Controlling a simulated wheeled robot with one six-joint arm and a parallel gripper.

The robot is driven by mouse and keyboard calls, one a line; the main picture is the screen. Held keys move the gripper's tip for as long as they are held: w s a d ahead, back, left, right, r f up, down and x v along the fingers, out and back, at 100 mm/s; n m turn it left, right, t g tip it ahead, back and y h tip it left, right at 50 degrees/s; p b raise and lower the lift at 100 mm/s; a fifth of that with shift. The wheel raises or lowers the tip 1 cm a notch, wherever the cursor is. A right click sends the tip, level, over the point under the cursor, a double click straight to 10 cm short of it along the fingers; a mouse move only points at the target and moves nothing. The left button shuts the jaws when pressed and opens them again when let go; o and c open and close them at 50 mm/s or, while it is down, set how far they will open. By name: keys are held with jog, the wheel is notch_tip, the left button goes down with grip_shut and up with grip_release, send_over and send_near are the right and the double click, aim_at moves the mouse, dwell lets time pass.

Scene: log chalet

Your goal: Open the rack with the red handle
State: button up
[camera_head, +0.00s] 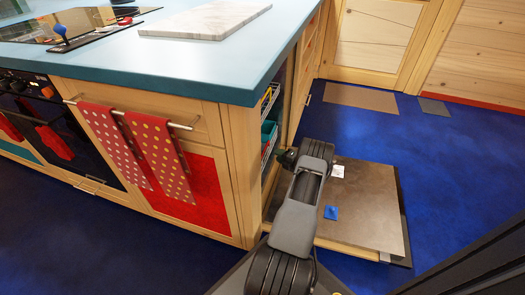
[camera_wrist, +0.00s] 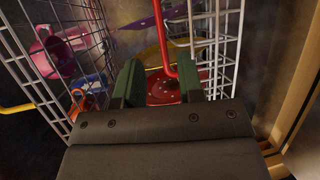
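The fingers are apart, and no grip on the rod shows. In the head view my gripper (camera_head: 288,158) is a dark shape at the open side of the wooden cabinet. The red handle cannot be made out there, and the fingertips are hidden.
A second wire rack (camera_wrist: 80,30) with pink and purple things stands left, near a yellow handle (camera_wrist: 15,109). A red dotted thing (camera_wrist: 163,90) lies beyond the fingers. A wooden post (camera_wrist: 300,100) is close on the right.

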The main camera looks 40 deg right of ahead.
aim_at(265, 149)
jog(key=shift+w+a+f+b, duration=0.25)
jog(key=shift+w+b, duration=0.35)
jog(key=shift+w, duration=1)
jog(key=shift+w+f+b, duration=0.35)
jog(key=shift+w+b, duration=0.2)
jog(key=shift+w, duration=1)
jog(key=shift+w+a+f+b, duration=0.25)
jog(key=shift+w+b, duration=0.35)
jog(key=shift+w, duration=1)
jog(key=shift+d, duration=0.1)
jog(key=shift+c, duration=0.5)
grip_shut()
